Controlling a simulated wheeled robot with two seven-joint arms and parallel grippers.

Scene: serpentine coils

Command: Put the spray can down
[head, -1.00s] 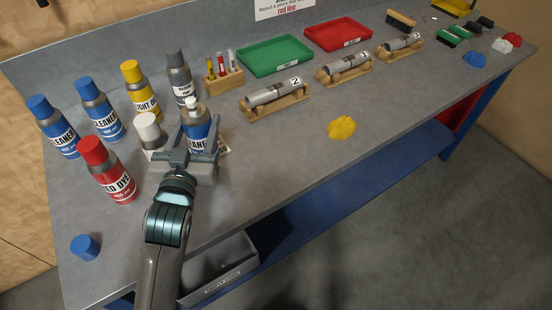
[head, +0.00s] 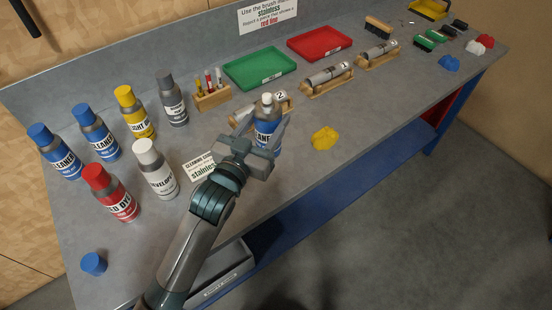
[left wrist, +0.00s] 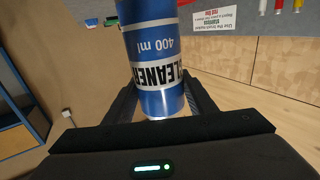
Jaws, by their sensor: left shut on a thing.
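The spray can (head: 267,130) is a blue and white cleaner can with its white nozzle bare on top. My left gripper (head: 263,147) is shut on it, one finger on each side. The can is roughly upright in front of the tube marked 2 (head: 248,114) and hides part of it. Whether its base touches the bench is hidden by the gripper. In the left wrist view the can (left wrist: 155,60) fills the space between the fingers, its label upside down. A loose blue cap (head: 93,263) lies at the bench's front left.
Several bottles, including a red dye one (head: 112,195) and a white-capped one (head: 157,172), stand at the left. A card (head: 200,167) lies beside them. Green (head: 262,82) and red (head: 320,58) trays are behind.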

